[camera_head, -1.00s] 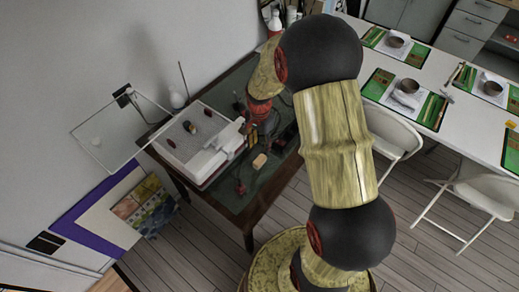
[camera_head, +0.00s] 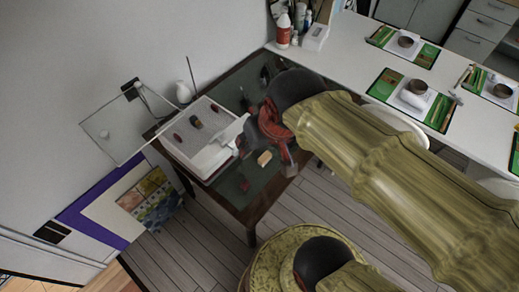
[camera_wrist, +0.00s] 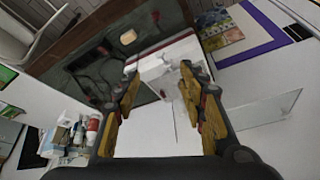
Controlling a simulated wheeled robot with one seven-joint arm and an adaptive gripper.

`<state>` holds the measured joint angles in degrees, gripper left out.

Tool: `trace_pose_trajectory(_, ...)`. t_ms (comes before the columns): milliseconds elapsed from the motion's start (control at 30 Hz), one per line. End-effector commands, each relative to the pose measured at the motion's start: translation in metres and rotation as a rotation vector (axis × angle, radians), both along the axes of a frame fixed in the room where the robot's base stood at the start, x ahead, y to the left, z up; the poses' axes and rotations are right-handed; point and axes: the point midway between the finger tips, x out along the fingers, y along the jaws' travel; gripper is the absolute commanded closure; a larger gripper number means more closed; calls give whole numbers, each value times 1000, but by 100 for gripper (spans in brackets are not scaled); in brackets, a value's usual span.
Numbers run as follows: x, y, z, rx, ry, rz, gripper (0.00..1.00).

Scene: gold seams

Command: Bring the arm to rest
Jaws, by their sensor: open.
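My gripper (camera_wrist: 160,82) shows in the wrist view with its two yellow-brown fingers spread apart and nothing between them. Behind the gap is the white tray-like box (camera_wrist: 168,60) on the dark table. In the head view my arm reaches from the lower right to the table area, and its red and black wrist end is near the right side of the white box (camera_head: 205,165). The gripper's fingers cannot be made out clearly there.
The dark green-topped table (camera_head: 262,190) carries a tan block (camera_head: 264,158) and small dark items. A clear panel (camera_head: 112,128) stands at the left.

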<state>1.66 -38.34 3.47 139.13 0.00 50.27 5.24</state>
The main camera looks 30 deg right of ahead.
Motion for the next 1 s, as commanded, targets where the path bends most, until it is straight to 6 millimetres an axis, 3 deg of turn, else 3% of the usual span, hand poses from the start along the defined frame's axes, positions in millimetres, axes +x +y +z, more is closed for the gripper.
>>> trace_pose_trajectory(100,-20,6,6,-28,-33,77,59)
trace_pose_trajectory(200,-27,8,7,-40,-46,107,59)
trace_pose_trajectory(1000,-27,8,7,-43,-46,111,59)
